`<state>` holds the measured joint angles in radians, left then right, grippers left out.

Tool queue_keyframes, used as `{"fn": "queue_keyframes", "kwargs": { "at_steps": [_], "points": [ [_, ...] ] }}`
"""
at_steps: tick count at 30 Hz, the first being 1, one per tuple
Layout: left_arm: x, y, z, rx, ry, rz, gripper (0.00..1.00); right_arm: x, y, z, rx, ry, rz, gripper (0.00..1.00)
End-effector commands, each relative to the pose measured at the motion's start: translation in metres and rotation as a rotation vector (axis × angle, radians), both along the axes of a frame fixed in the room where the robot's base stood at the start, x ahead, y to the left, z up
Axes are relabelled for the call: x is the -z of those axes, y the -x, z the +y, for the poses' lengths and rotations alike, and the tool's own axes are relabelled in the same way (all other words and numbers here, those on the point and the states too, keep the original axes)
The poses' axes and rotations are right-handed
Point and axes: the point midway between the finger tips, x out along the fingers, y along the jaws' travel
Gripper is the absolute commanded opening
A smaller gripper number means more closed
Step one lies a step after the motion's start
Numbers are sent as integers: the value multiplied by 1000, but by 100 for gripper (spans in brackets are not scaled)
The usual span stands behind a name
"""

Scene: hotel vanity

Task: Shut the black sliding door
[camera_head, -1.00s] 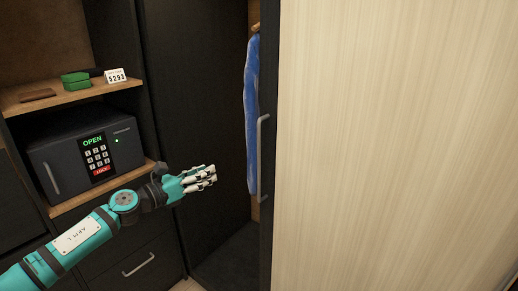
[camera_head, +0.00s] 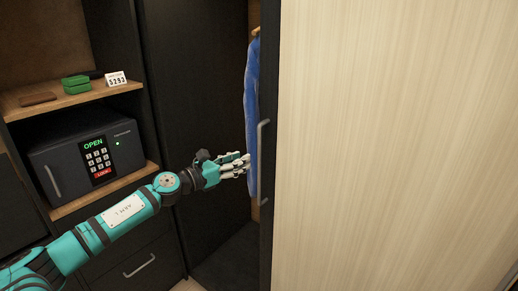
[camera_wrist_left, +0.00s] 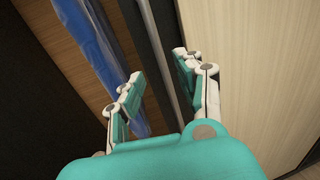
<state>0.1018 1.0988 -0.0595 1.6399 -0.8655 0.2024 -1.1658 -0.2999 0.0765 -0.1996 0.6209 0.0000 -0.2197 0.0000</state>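The black sliding door (camera_head: 267,90) shows as a narrow dark strip with a grey bar handle (camera_head: 262,150), at the left edge of a pale wood panel. Whatever more of it there is lies hidden behind that panel. The wardrobe opening left of the strip is open. My left gripper (camera_head: 246,165) is just left of the handle, in front of the opening, with fingers pointing right. In the left wrist view its fingers (camera_wrist_left: 157,72) are apart, with nothing gripped. A grey bar and a dark strip show beyond the gap. Contact with the handle is not visible. My right gripper is not in view.
A blue garment (camera_head: 251,110) hangs in the opening, close behind my left fingers. The pale wood panel (camera_head: 400,140) fills the right. At left, a safe (camera_head: 70,150) sits on a shelf, with a green box (camera_head: 76,84) and number card (camera_head: 117,79) above.

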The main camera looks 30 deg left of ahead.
Motion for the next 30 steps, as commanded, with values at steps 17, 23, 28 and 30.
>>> {"fn": "queue_keyframes", "kwargs": {
  "at_steps": [17,23,28,30],
  "points": [
    [-2,-74,-21,-1,4,-1,36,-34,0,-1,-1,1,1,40],
    [0,-80,-23,0,1,0,36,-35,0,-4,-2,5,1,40],
    [1,-80,-23,0,1,1,36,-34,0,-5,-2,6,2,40],
    [1,-80,-23,0,1,0,30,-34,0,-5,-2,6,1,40]
  ]
}}
